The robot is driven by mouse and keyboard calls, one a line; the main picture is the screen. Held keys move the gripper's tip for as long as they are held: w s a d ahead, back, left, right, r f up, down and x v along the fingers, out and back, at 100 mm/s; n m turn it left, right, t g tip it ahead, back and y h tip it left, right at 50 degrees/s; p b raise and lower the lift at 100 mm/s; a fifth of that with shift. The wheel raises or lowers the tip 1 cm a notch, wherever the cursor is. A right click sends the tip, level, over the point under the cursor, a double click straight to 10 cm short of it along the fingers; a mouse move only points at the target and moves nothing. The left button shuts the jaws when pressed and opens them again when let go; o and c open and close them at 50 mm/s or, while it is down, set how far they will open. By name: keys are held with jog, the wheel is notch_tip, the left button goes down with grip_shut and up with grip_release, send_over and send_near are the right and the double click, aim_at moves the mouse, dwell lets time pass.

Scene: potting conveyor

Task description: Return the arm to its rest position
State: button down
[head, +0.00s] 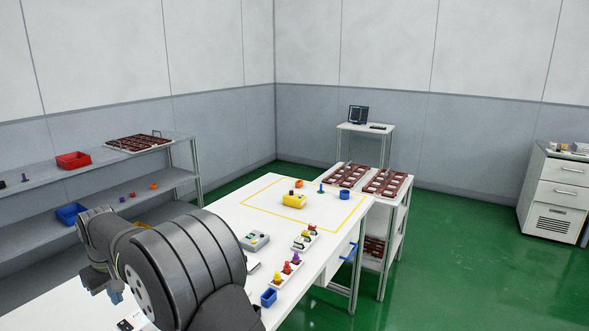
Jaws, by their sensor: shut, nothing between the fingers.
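My arm rises from the bottom of the head view, its large dark grey joints filling the lower left and covering part of the white table (225,213). My gripper (116,296) hangs at the far left end of the arm, pointing down. It is small in the picture and partly hidden by the arm links. It is shut and holds nothing. No object touches it that I can see.
Shelves (30,190) with red and blue bins stand left; a rack with brown trays (386,183) stands behind.

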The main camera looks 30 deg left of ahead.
jog(key=s+r+t, duration=0.4)
jog(key=s+r, duration=0.3)
jog(key=d+x, duration=0.1)
jog(key=x, duration=0.5)
jog(key=shift+a+f+h, duration=0.2)
jog(key=shift+a+h, duration=0.05)
jog(key=shift+h, duration=0.15)
jog(key=shift+w, duration=0.15)
